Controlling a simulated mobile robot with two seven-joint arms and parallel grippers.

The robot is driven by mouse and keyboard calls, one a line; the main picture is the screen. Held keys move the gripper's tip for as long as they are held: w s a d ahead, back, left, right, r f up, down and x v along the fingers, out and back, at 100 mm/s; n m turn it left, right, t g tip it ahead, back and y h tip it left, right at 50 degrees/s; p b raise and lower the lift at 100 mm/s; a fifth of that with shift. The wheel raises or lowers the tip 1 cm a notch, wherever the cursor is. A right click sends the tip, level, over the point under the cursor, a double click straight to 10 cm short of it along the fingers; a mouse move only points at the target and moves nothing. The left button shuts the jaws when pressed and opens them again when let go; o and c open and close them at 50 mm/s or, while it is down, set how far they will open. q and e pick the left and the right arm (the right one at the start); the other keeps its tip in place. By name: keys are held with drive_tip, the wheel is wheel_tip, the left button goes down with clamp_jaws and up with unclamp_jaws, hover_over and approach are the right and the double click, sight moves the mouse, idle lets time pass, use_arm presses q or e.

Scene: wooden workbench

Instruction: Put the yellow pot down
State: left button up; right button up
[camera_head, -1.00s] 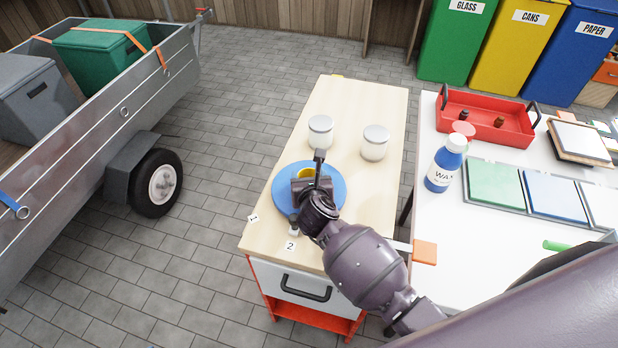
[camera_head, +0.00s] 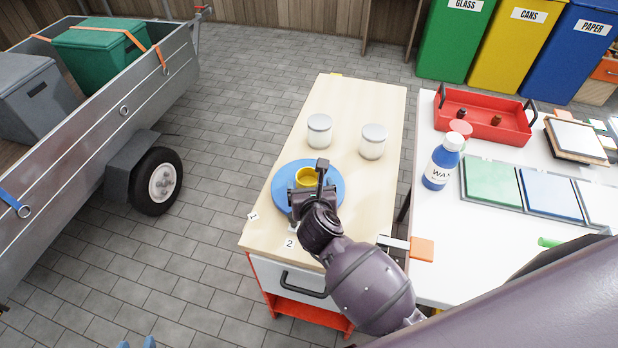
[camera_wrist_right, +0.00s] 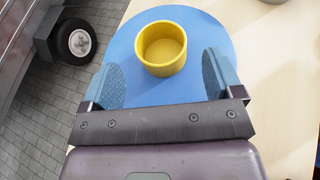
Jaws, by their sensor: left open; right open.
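The yellow pot (camera_head: 306,177) stands upright on a round blue disc (camera_head: 335,189) on the wooden bench top. In the right wrist view the pot (camera_wrist_right: 161,50) looks empty and sits on the disc (camera_wrist_right: 200,25). My right gripper (camera_head: 312,190) is open at the near side of the pot. In the wrist view its two blue-padded fingers (camera_wrist_right: 166,80) are spread wide, with a gap to the pot on both sides; the pot is just beyond them. My left gripper (camera_head: 136,343) shows only as blue fingertips at the bottom edge, apart from each other.
Number labels 1 and 2 (camera_head: 289,244) are on the bench's near edge. A white table (camera_head: 470,260) on the right holds a blue bottle (camera_head: 443,163), a red tray (camera_head: 485,118) and coloured panels.

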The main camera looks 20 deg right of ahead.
drive_tip(key=v, duration=0.6)
drive_tip(key=shift+s, duration=0.15)
drive_tip(key=shift+r, duration=0.1)
idle(0.3)
